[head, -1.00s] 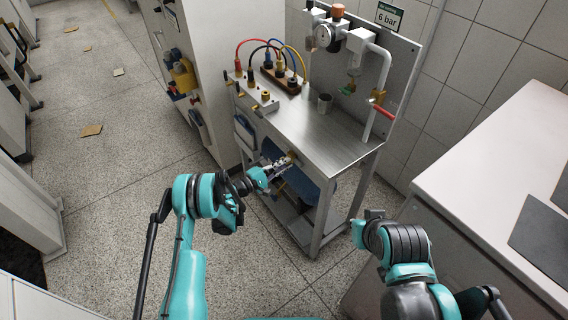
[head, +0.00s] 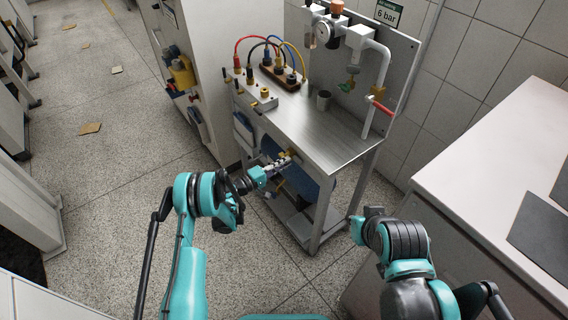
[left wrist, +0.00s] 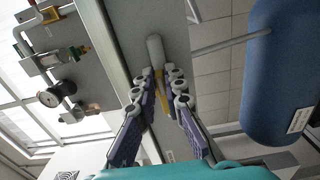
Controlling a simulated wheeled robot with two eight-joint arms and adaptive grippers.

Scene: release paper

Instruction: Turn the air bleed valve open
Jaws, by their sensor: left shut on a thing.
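A small valve with a yellow handle (left wrist: 158,84) and a pale pipe end (left wrist: 155,48) shows under the edge of the steel bench in the left wrist view. It appears as a small yellow-brass spot (head: 287,154) at the bench's front edge in the head view. My left gripper (head: 282,161) reaches it from the front left. In the left wrist view, its two fingers (left wrist: 163,92) lie on either side of the yellow handle, shut on it. The fingers partly hide the handle. My right gripper (head: 374,211) is apart, near the white cabinet; its fingers are unclear.
A blue tank (left wrist: 278,75) lies underneath. A white cabinet (head: 475,165) stands right. Floor at left is mostly open.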

